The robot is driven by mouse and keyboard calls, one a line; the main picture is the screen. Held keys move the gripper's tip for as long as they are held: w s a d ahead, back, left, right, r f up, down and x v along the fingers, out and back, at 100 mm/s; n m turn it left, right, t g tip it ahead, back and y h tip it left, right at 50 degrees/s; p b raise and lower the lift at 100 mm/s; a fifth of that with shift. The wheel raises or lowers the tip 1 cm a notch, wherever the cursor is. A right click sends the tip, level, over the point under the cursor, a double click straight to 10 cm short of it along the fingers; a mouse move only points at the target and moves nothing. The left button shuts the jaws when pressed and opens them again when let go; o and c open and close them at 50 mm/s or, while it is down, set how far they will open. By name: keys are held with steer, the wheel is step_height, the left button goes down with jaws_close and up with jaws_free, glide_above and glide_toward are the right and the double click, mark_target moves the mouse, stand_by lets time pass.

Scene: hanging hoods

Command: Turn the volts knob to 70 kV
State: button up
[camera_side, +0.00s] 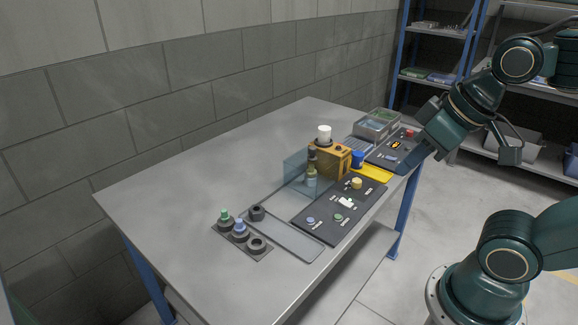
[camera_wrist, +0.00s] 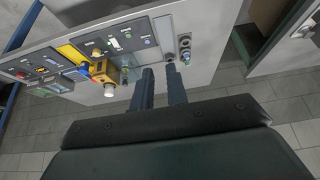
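Labels and readings are too small to read, so I cannot tell which knob is volts. My gripper (camera_wrist: 160,70) is open and empty, its two fingers apart, with no knob between them. In the side view my wrist is beside the far panel and partly covers it.
A yellow box (camera_side: 333,160) with a white cylinder (camera_side: 324,133) on it stands beside the panels, near a clear upright shield (camera_side: 295,172) and bottle. A grey tray (camera_side: 285,236) and a holder with several dark rings (camera_side: 240,236) are nearer. The left tabletop (camera_side: 190,190) is clear.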

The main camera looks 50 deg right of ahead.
steer(key=o, duration=0.7)
steer(key=shift+w+d+r, duration=0.1)
steer(key=shift+w+r, duration=0.05)
steer(key=shift+w, duration=0.15)
steer(key=shift+w+d+r, duration=0.1)
steer(key=shift+w+d, duration=0.05)
steer(key=shift+w, duration=0.2)
steer(key=n+g, duration=0.5)
steer(key=g, duration=0.1)
glide_above(357, 180)
step_height(357, 180, down, 16)
steer(key=shift+w+d+f+y, duration=0.1)
steer(key=shift+d+f+y, duration=0.1)
steer(key=shift+d+y, duration=0.15)
steer(key=shift+f, duration=0.15)
steer(key=f, duration=1.3)
steer(key=shift+a+f, duration=0.25)
steer(key=shift+a, duration=0.1)
